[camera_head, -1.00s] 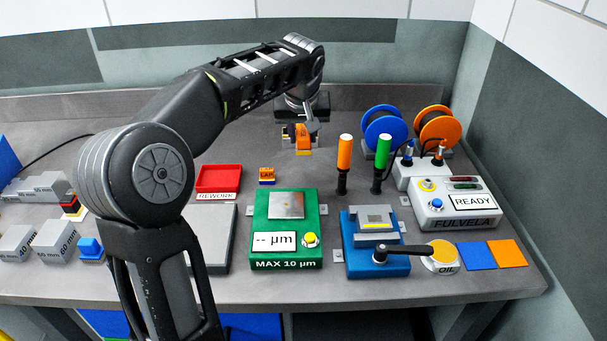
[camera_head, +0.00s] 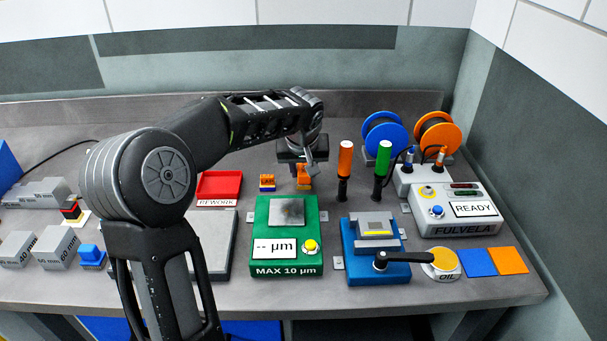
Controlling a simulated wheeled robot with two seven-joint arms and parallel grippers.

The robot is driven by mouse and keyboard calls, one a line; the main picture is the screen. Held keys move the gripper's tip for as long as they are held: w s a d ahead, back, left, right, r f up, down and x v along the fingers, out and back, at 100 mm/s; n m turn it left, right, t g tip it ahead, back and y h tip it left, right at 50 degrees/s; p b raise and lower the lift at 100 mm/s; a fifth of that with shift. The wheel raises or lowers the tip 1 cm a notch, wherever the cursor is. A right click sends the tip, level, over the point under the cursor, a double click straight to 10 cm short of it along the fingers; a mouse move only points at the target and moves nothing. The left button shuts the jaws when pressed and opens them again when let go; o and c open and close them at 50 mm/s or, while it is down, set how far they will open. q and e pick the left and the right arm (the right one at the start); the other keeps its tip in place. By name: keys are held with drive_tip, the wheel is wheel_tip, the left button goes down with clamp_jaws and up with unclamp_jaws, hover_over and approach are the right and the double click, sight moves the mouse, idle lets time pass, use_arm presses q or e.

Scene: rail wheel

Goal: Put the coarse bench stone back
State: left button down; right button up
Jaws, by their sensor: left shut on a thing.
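My left gripper (camera_head: 303,165) is at the back middle of the bench, its jaws pointing down. It is shut on a small orange block (camera_head: 303,176), taken to be the coarse bench stone. The jaws cover part of the block, and I cannot read any label on it. I cannot tell whether the held block touches the bench. My right gripper is not in view.
A red REWORK tray (camera_head: 219,186) lies left of the small blocks. A green gauge (camera_head: 260,219) is in front. Orange (camera_head: 345,160) and green (camera_head: 383,158) handled tools stand upright to the right. A blue fixture with a black lever (camera_head: 362,262) is front right.

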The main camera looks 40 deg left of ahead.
use_arm(q)
drive_tip(key=shift+f, duration=0.85)
drive_tip(key=shift+f, duration=0.2)
drive_tip(key=c, duration=1)
unclamp_jaws()
drive_tip(key=shift+c, duration=0.2)
drive_tip(key=shift+r, duration=0.1)
drive_tip(key=shift+r, duration=0.15)
drive_tip(key=v, duration=1.2)
drive_tip(key=shift+b, duration=0.4)
